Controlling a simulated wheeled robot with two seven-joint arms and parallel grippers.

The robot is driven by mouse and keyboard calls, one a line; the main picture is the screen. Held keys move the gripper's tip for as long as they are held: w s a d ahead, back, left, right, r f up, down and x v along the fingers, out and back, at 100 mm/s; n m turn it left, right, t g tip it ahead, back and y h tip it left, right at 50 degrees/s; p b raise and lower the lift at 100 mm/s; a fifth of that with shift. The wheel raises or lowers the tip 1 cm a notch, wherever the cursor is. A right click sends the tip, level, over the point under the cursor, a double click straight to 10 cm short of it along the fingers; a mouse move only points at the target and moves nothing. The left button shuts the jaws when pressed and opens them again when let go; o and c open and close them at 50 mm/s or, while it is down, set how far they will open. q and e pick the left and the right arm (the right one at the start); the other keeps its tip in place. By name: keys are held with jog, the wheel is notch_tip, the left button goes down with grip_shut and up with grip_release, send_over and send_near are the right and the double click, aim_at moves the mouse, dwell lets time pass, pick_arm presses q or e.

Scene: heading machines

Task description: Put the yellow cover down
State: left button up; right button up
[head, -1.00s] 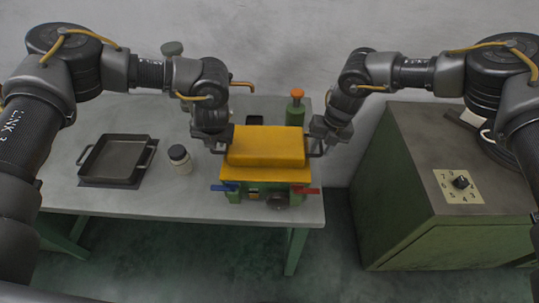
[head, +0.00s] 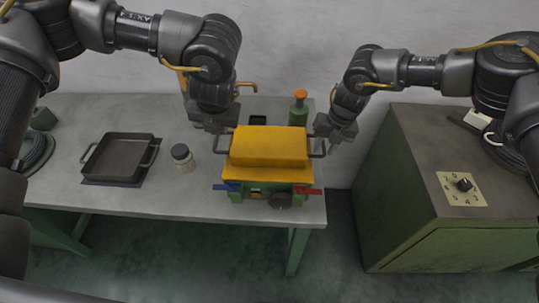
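The yellow cover (head: 267,147) sits level on top of a small green machine (head: 262,192) at the right end of the table. My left gripper (head: 217,126) is just above and outside the left handle (head: 223,146). My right gripper (head: 327,131) is just above and outside the right handle (head: 318,149). Both grippers look open and empty, though the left fingers are small and partly hidden by the wrist.
A dark tray (head: 120,158) and a lidded jar (head: 182,157) stand left of the machine. A green bottle with an orange top (head: 299,109) stands behind it. The machine has a blue and a red lever in front. A green cabinet with a dial (head: 464,186) stands at right.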

notch_tip(320, 180, up, 11)
jog(key=d, duration=0.2)
jog(key=shift+w, duration=0.1)
dwell(0.5)
